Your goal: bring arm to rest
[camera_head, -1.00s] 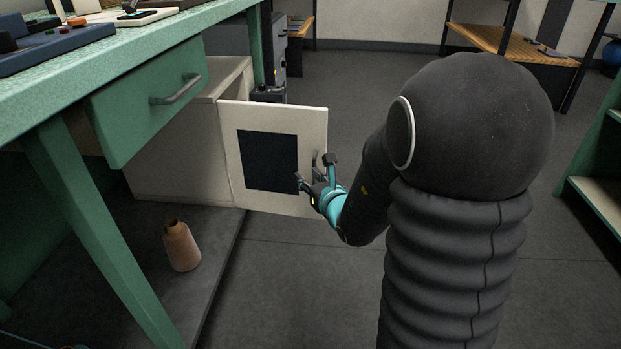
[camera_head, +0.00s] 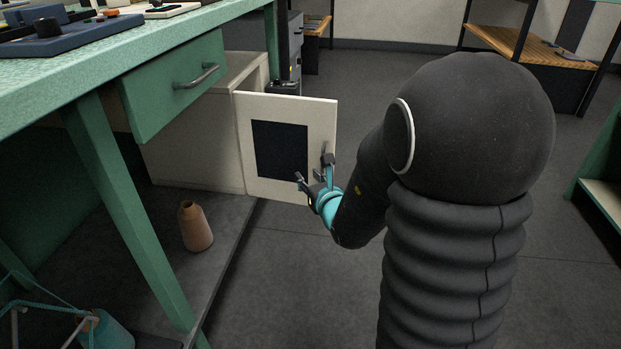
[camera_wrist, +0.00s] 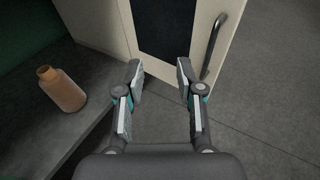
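My gripper (camera_head: 315,172) is at the end of my bent arm, in front of the open cream cabinet door (camera_head: 245,150). In the wrist view my gripper (camera_wrist: 160,78) has its two fingers spread apart with nothing between them. The door (camera_wrist: 103,22), with its dark panel, is just beyond the fingertips. Its bar handle (camera_wrist: 213,46) stands to the right of the right finger, apart from it in that view. In the head view the handle is partly hidden behind my gripper.
A green table (camera_head: 168,49) with a drawer (camera_head: 175,83) stands at left. An orange-brown bottle-like cone (camera_head: 196,228) stands on the dark low platform (camera_head: 225,215). A teal container (camera_head: 103,332) is at lower left. Wooden shelves (camera_head: 500,38) stand at the back right. Open floor lies right of the door.

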